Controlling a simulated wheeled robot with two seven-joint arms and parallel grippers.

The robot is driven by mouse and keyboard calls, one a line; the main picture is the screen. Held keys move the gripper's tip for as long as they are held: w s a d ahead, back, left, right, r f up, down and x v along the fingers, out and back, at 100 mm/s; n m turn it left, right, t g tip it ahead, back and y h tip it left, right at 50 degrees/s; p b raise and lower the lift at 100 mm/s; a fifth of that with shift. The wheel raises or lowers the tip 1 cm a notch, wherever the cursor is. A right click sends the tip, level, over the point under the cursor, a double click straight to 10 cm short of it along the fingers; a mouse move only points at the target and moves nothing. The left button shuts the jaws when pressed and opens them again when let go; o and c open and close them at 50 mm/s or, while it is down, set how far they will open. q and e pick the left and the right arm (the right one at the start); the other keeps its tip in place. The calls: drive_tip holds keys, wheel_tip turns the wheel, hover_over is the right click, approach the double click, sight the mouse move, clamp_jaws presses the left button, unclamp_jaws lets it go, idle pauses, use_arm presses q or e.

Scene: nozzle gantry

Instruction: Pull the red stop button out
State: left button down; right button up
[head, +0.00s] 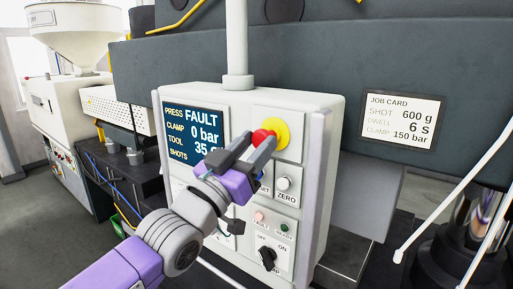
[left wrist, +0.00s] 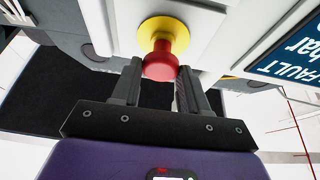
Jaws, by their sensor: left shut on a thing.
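The red stop button (head: 261,137) sits on a round yellow base (head: 281,132) at the upper right of the white control panel (head: 317,156). In the left wrist view the red button (left wrist: 160,66) stands out from its yellow base (left wrist: 167,29) on a short red neck. My left gripper (head: 256,144) reaches the button from the front, with one finger on each side of the red head. In the left wrist view my left gripper (left wrist: 160,82) is shut on the button's head. My right gripper is not in view.
The panel has a screen (head: 194,130) reading FAULT and 0 bar, a ZERO button (head: 283,183), small lamps and a black OFF/ON knob (head: 267,257). A job card (head: 401,120) is on the dark machine at right. Pale rods (head: 455,195) cross the right side.

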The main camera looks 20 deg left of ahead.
use_arm(q)
drive_tip(key=c, duration=0.8)
unclamp_jaws()
drive_tip(key=shift+c, duration=0.2)
drive_tip(key=shift+o, duration=1.2)
drive_tip(key=shift+s+a, duration=0.1)
drive_tip(key=shift+s, duration=0.15)
drive_tip(key=shift+w, duration=0.1)
drive_tip(key=shift+f, duration=0.1)
drive_tip(key=b+v, duration=0.2)
drive_tip(key=v, duration=0.5)
drive_tip(key=shift+s, duration=0.3)
drive_tip(key=shift+a, duration=0.15)
